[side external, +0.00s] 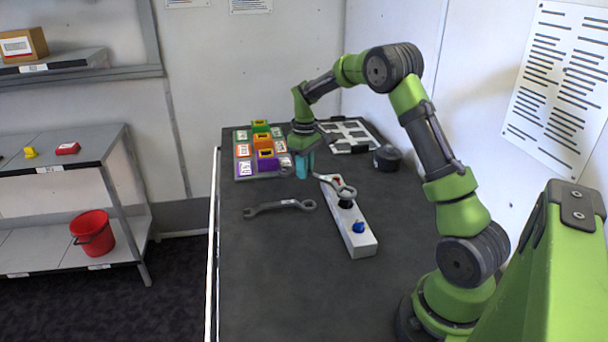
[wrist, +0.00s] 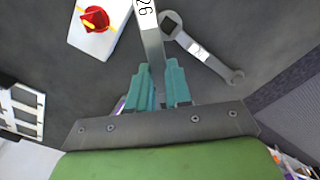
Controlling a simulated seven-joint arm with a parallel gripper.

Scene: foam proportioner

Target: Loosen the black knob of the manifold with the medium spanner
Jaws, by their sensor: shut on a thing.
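The manifold (side external: 368,246) is a white bar lying on the dark table, with a blue knob (side external: 358,227) near its front end and a black knob (side external: 345,204) further back. My gripper (side external: 303,170), with teal fingers, is shut on a grey spanner, behind and left of the manifold. The held spanner's ring end (side external: 346,191) is at the black knob in the side view; I cannot tell whether it is around it or above it. In the wrist view the held spanner (wrist: 150,32) has a label reading 26, and the manifold's red knob (wrist: 95,18) shows beside it.
A second grey spanner (side external: 280,206) lies on the table left of the manifold. Coloured bins (side external: 262,142), a white-framed tray (side external: 350,134) and a round black object (side external: 386,157) are at the back. The front of the table is clear.

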